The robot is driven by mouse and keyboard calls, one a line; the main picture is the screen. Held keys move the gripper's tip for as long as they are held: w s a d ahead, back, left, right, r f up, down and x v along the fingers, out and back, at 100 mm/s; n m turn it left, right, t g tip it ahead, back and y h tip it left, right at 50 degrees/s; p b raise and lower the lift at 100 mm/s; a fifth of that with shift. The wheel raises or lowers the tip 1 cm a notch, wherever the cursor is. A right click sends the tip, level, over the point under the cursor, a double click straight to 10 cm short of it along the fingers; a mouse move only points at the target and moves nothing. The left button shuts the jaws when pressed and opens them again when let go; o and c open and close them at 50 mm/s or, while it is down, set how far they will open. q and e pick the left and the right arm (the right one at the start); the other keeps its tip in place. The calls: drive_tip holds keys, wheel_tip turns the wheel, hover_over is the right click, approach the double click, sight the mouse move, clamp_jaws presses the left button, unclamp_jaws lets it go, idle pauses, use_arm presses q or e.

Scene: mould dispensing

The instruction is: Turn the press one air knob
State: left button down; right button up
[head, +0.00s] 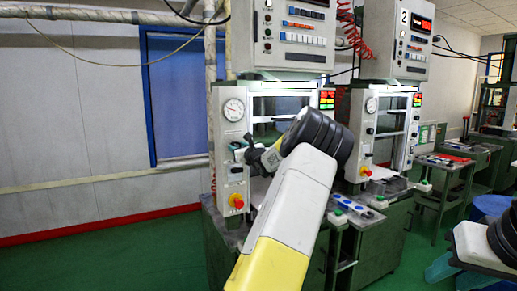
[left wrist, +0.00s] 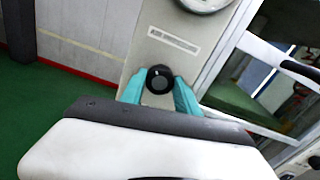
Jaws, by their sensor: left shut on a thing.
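The air knob (left wrist: 160,79) is a round black knob on the pale front panel of press one, below a gauge, in the left wrist view. Press one (head: 231,190) stands in the middle of the head view. My left gripper (left wrist: 160,86) has its teal fingers on either side of the knob and is shut on it. In the head view my left gripper (head: 241,154) is at the panel, below the round gauge (head: 233,109), and hides the knob.
A red emergency button (head: 237,201) sits on the panel below my left gripper. Press two (head: 362,150) stands to the right, with button boxes (head: 349,205) in front. Blue bins (head: 490,206) are at the far right. Green floor is open at the left.

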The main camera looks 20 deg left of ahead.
use_arm(q)
drive_tip(key=m, duration=0.7)
idle(0.6)
drive_tip(key=c, duration=0.9)
unclamp_jaws()
drive_tip(key=v, duration=0.7)
drive_tip(key=shift+s+d, duration=0.25)
drive_tip(key=shift+d, duration=0.1)
drive_tip(key=shift+f, duration=0.1)
